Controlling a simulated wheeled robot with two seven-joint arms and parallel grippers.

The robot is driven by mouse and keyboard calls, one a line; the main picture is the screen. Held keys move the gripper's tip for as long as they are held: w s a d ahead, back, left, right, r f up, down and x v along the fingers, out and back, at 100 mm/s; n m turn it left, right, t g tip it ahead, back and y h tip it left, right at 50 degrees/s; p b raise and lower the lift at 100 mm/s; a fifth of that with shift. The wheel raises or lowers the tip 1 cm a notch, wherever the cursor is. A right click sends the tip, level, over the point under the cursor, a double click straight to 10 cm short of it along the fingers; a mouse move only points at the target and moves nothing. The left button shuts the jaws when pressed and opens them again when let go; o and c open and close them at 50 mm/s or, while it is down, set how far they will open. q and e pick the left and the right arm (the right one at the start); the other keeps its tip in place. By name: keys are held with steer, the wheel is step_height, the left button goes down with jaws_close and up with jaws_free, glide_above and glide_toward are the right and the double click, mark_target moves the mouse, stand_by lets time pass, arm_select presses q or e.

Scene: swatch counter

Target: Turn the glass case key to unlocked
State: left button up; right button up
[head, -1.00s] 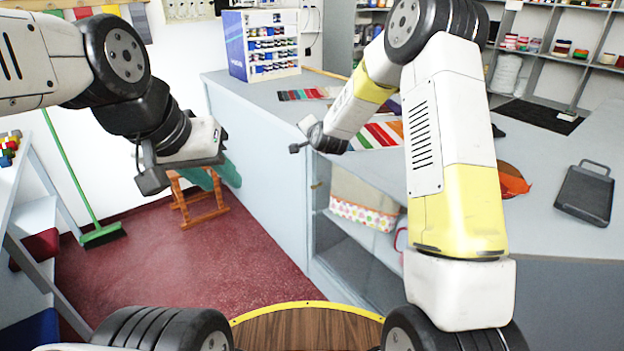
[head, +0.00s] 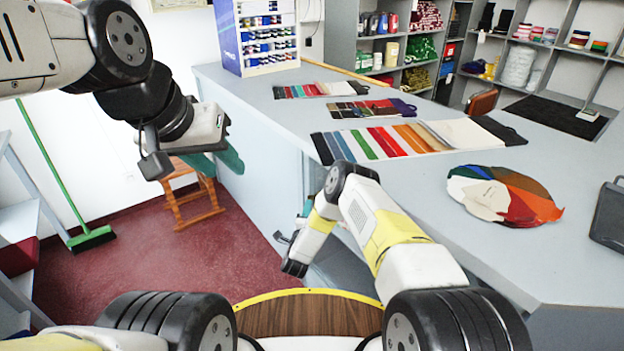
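The key is not visible. The glass-fronted case in the near side of the counter (head: 400,185) is mostly hidden behind my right arm. My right gripper (head: 289,253) is low, beside the counter's front corner; it is small and partly turned away, so I cannot tell whether its fingers are open or shut. My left gripper (head: 188,152) hangs at the upper left, over the floor and well apart from the counter front.
Fabric swatches (head: 385,141) and a fan of coloured swatches (head: 505,195) lie on the counter. A thread rack (head: 268,45) stands at its far end. A wooden stool (head: 190,203) and a green broom (head: 92,238) stand left. The red floor between is clear.

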mark_target(311, 197)
steer(key=w, duration=0.5)
steer(key=w+d, duration=0.1)
steer(key=w, duration=0.1)
steer(key=shift+w+d, duration=0.1)
steer(key=shift+w, duration=0.05)
jaws_close()
